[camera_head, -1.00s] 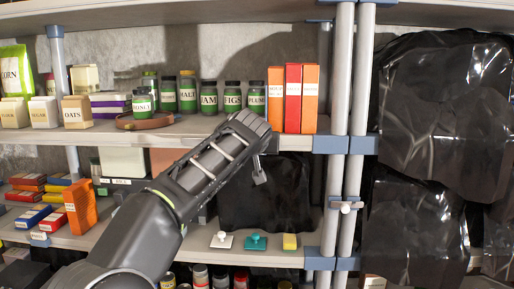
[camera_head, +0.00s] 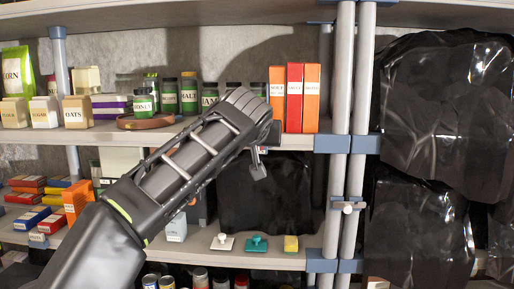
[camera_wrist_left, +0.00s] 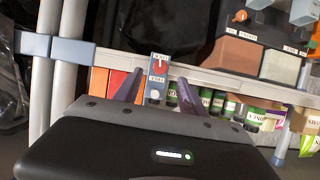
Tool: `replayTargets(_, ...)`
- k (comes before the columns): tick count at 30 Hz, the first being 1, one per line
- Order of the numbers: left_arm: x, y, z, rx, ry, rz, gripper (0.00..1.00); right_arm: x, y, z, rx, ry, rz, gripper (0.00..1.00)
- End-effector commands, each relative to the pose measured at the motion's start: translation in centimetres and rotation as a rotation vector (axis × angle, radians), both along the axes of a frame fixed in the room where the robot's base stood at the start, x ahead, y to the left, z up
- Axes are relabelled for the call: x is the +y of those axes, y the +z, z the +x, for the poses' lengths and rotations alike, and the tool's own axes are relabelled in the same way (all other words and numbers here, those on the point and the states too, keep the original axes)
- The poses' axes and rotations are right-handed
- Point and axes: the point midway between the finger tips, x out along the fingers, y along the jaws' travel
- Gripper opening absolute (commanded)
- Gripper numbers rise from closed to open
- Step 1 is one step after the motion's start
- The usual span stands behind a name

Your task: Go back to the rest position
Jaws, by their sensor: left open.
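My left arm reaches in from the lower left in the head view, with the left gripper (camera_head: 258,168) in front of the shelf edge, below the orange and red boxes. In the left wrist view, the two fingers of the left gripper (camera_wrist_left: 159,76) stand apart. Between them, in the picture, shows a small grey-blue plate (camera_wrist_left: 157,68) with a red part, at the shelf edge. I cannot tell how far it is from the fingertips. In the head view the gripper mostly hides this plate. My right gripper is in no view.
Jars (camera_head: 188,93) and orange and red boxes (camera_head: 294,98) stand on the upper shelf (camera_head: 55,136). White, teal (camera_head: 256,244) and yellow items lie on the lower shelf. Shelf posts (camera_head: 342,190) and black plastic sheets (camera_head: 425,130) stand to the right.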

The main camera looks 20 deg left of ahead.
Motion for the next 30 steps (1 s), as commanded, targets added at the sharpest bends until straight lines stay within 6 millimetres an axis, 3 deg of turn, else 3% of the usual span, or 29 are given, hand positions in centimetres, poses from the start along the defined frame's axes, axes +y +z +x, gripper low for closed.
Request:
replayTargets(15,0.0,0.1,0.0,0.002,-0.003,0.006,0.48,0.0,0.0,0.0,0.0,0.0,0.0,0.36)
replayTargets(19,-1.2,1.0,0.8,-0.033,-0.069,0.043,0.48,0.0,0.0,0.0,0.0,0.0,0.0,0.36)
replayTargets(22,-4.6,0.0,2.2,-0.058,-0.192,0.063,0.48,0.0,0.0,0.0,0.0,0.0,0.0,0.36)
replayTargets(25,-9.5,-3.2,3.8,-0.051,-0.33,0.072,0.48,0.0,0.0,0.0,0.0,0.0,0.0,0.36)
replayTargets(29,-16.0,-10.6,5.6,-0.003,-0.497,0.061,0.48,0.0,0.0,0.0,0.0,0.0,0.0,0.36)
replayTargets(30,-17.8,-13.5,5.9,0.021,-0.541,0.051,0.48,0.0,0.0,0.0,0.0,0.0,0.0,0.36)
